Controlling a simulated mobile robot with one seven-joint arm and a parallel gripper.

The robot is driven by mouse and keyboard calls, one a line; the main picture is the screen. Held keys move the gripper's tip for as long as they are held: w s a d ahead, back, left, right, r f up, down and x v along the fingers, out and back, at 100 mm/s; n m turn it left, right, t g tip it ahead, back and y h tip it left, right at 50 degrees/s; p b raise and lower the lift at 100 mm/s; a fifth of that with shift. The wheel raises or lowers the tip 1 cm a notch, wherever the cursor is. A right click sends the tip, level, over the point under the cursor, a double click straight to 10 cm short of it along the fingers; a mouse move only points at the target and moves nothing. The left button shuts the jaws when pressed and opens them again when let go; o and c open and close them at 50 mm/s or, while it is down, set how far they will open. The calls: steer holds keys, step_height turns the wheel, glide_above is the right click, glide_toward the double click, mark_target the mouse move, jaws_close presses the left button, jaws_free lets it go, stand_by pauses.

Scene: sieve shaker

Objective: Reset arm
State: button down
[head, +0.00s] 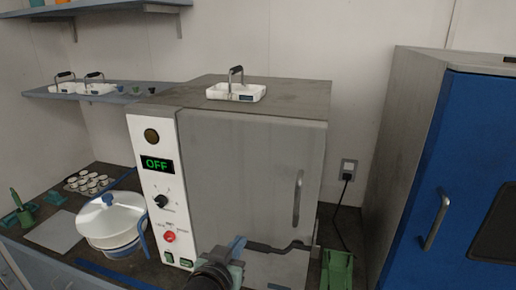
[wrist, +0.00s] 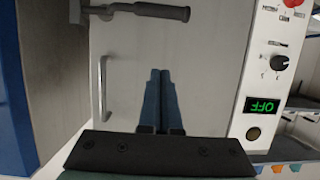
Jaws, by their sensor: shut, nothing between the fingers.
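My gripper (wrist: 159,74) is shut and empty in the wrist view, its two blue-grey fingers side by side and pointing at the grey oven door (wrist: 205,70). Nothing is held between them. In the head view my gripper (head: 238,245) shows at the bottom, in front of the lower part of the same door (head: 240,170). I cannot tell the exact gap between the fingertips and the door. The door looks shut, with a vertical metal handle (head: 298,198) on its right side. The display (head: 157,165) reads OFF in green.
A dark lever (head: 270,247) crosses low in front of the door, close to my gripper. A white tray (head: 250,96) sits on the oven. A lidded white pot (head: 112,220) stands left. A blue-doored cabinet (head: 450,150) stands right. A green holder (head: 337,268) is at the lower right.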

steer(key=s+d+r+t+y, duration=0.1)
steer(key=s+r+t, duration=0.15)
steer(key=r, duration=1.05)
steer(key=s+d+r+t+y, duration=0.15)
steer(key=r+t, duration=0.25)
steer(key=r, duration=0.9)
steer(key=s+d+r+n+t, duration=0.2)
steer(key=s+r+t, duration=0.5)
steer(key=s+r, duration=0.9)
step_height(320, 180, up, 3)
steer(key=shift+d+n+y, duration=0.3)
steer(key=shift+d+y, duration=0.05)
steer(key=shift+y, duration=0.1)
steer(key=shift+f, duration=0.1)
